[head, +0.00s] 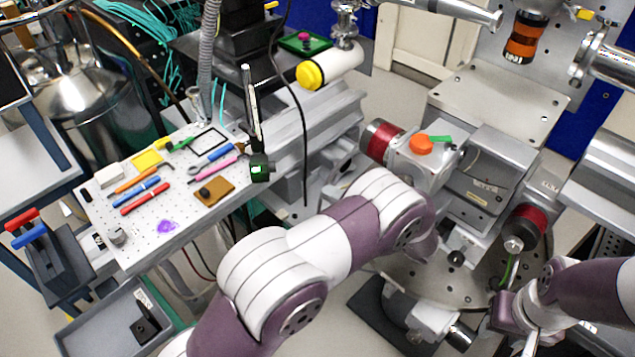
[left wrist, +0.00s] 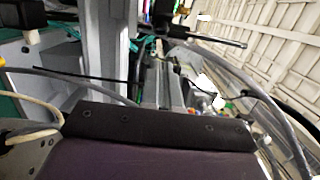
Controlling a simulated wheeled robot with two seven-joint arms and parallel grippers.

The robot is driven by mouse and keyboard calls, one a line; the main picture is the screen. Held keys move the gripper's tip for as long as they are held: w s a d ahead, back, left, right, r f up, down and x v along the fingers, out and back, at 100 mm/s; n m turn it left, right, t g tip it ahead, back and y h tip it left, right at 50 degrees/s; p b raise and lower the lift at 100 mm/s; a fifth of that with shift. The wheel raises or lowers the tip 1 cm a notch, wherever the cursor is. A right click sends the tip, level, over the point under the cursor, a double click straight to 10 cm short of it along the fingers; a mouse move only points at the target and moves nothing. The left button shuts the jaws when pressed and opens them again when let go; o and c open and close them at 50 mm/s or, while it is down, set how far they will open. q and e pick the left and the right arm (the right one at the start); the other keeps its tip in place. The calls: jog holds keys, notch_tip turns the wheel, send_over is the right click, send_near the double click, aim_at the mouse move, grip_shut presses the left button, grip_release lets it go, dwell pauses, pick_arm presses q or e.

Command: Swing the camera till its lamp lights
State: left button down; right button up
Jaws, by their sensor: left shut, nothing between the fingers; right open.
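The camera is most likely the small black box (head: 260,168) at the lower end of a thin black-and-white arm (head: 252,105), hanging beside the left bench. A green spot (head: 258,170) glows on it. My left arm crosses the middle of the head view, well below and right of the box. My left gripper (head: 460,336), shut and empty, is low in the picture near the round plate, its fingers hard to make out. My right gripper (head: 528,345) is open at the bottom edge, partly cut off. In the left wrist view no fingers show clearly.
A perforated bench (head: 172,252) holds pens, tools and a brown block (head: 214,191). A grey tray (head: 95,338) is at lower left. A white cylinder with yellow cap (head: 311,75) is above the rail. A metal housing with an orange knob (head: 421,145) stands beyond my left arm.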

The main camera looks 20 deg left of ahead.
pick_arm(q)
send_near(268, 177)
jog(key=w+a, duration=0.3)
jog(key=w, duration=0.2)
jog(key=shift+s+a+p, duration=0.6)
jog(key=shift+s+a, duration=0.3)
jog(key=shift+a, duration=0.1)
jog(key=shift+s+a, duration=0.3)
jog(key=shift+a, duration=0.15)
jog(key=shift+s+a+p, duration=0.4)
jog(key=shift+a+p, duration=0.1)
jog(key=shift+p, duration=0.3)
